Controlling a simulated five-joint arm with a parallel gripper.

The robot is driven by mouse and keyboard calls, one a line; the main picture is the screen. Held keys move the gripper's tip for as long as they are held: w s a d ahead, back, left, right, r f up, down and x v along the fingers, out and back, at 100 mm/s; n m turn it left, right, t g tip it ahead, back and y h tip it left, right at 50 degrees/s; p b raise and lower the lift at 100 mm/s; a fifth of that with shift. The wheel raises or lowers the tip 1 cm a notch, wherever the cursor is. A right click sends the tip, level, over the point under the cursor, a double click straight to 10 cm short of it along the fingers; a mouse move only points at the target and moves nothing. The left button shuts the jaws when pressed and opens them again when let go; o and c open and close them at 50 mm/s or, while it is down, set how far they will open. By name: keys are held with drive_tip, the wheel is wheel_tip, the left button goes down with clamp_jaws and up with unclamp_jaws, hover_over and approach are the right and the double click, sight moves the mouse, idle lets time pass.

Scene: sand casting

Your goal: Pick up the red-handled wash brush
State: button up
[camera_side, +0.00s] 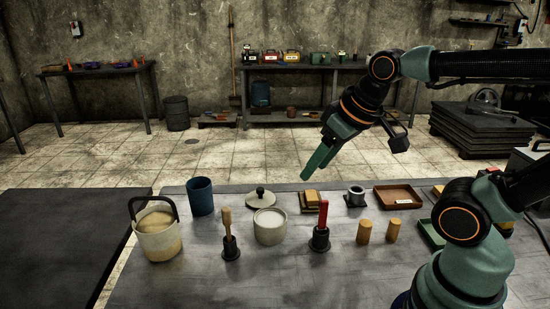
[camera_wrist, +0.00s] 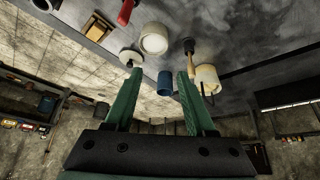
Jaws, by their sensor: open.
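The red-handled wash brush (camera_side: 323,222) stands upright in a dark holder (camera_side: 319,241) on the grey table, right of the white-filled pot. Its red handle also shows at the top edge of the wrist view (camera_wrist: 126,12). My gripper (camera_side: 305,179) is in the air above the table, up and behind the brush in the side view, apart from it. In the wrist view the two green fingers (camera_wrist: 158,78) are spread with nothing between them that they hold; a blue cup shows beyond the gap.
Around the brush stand a pot of white powder (camera_side: 269,227), a wooden-handled brush (camera_side: 228,222), two tan cylinders (camera_side: 364,232), a sponge-like block (camera_side: 311,198), a grey ring-shaped part (camera_side: 355,197) and a brown tray (camera_side: 398,197). A bucket (camera_side: 158,240) and blue cup (camera_side: 200,197) are left.

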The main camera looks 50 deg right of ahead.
drive_tip(key=shift+c, duration=0.2)
idle(0.5)
drive_tip(key=n+g, duration=0.5)
drive_tip(key=n, duration=0.3)
hover_over(321, 228)
drive_tip(key=f, duration=0.4)
drive_tip(key=shift+w+f, duration=0.35)
drive_tip(key=shift+w, duration=0.05)
drive_tip(key=shift+d+f+n+g, duration=0.3)
drive_tip(key=shift+f+n, duration=0.1)
drive_tip(key=shift+n, duration=0.1)
wheel_tip(321, 228, down, 6)
drive_tip(key=shift+f, duration=0.25)
drive_tip(key=shift+s+f, duration=0.15)
drive_tip(key=shift+f, duration=1.2)
drive_tip(key=shift+s+f, duration=0.15)
drive_tip(key=shift+f, duration=1.2)
clamp_jaws()
